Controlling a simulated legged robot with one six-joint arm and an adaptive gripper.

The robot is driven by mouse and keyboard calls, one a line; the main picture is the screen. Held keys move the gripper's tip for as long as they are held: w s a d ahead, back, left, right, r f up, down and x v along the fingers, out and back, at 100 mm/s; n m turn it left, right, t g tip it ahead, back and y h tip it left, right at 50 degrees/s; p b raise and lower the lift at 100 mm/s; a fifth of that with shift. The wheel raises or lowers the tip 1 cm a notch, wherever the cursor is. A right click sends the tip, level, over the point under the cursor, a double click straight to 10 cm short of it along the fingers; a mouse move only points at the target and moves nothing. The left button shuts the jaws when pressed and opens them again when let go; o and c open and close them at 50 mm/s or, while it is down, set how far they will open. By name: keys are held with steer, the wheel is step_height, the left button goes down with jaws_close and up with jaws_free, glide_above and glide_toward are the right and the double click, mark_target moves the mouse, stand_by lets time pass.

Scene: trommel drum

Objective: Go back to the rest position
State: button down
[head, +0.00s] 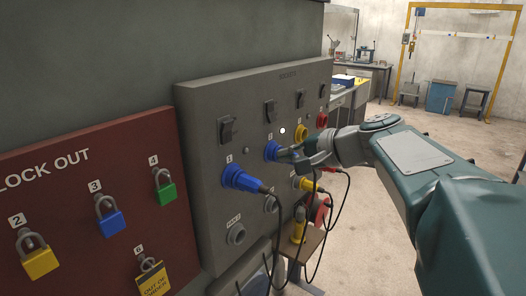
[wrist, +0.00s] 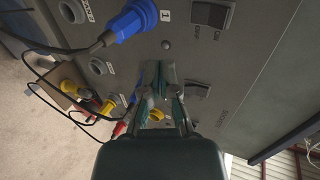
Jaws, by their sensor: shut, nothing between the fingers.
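My gripper (head: 290,154) is shut and empty. It is in front of the grey socket panel (head: 215,150), close to a blue socket (head: 271,149) in the middle of the panel; I cannot tell whether the tips touch it. In the wrist view my gripper (wrist: 163,85) has its fingers together, pointing towards the panel face (wrist: 250,60), and they partly hide the sockets behind. My arm reaches in from the right side of the head view.
A blue plug (head: 243,180) with a black cable sits left of my gripper. Yellow and red plugs with hanging cables are below and behind it. A red lockout board (head: 80,200) with padlocks stands at left. Open floor (head: 370,220) lies at right.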

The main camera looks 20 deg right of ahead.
steer(key=s+a+f+n+g+h, duration=0.2)
steer(key=s+a+f+n+h, duration=0.1)
steer(key=s+f, duration=0.6)
steer(key=s+a+f+n+g+h, duration=0.3)
steer(key=s+f+n, duration=0.4)
steer(key=s, duration=0.4)
steer(key=shift+s+a+f+n+h, duration=0.2)
steer(key=shift+s+f+n+h, duration=0.2)
steer(key=shift+f+h, duration=0.5)
steer(key=shift+a, duration=0.1)
